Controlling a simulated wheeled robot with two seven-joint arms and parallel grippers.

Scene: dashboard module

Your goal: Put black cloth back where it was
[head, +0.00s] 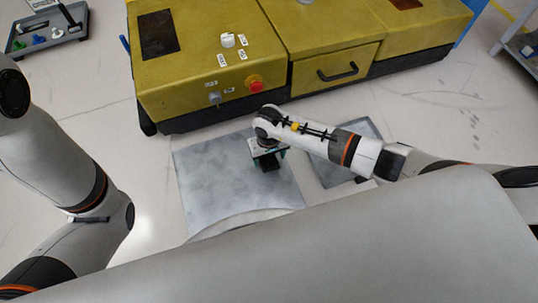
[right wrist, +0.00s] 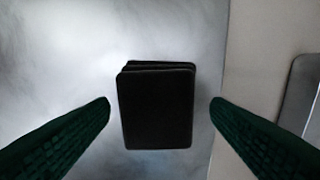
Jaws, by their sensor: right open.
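The black cloth (right wrist: 156,108) is a folded, dark rectangular stack lying on a grey metal-looking plate. In the right wrist view it sits between the two green fingers of my right gripper (right wrist: 160,105), with a gap on each side. In the head view the cloth (head: 270,167) shows only in part below my right gripper (head: 268,155), whose wrist covers the rest. My right gripper is open, pointing down over the cloth. My left arm shows at the left of the head view, but its gripper is out of view.
The grey plate (head: 215,180) lies on the pale floor. A second grey panel (head: 328,172) is to its right, partly behind my right arm. A yellow dashboard module (head: 185,65) with a red button (head: 255,84) and a drawer (head: 335,72) stands beyond. A tray (head: 48,30) is far left.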

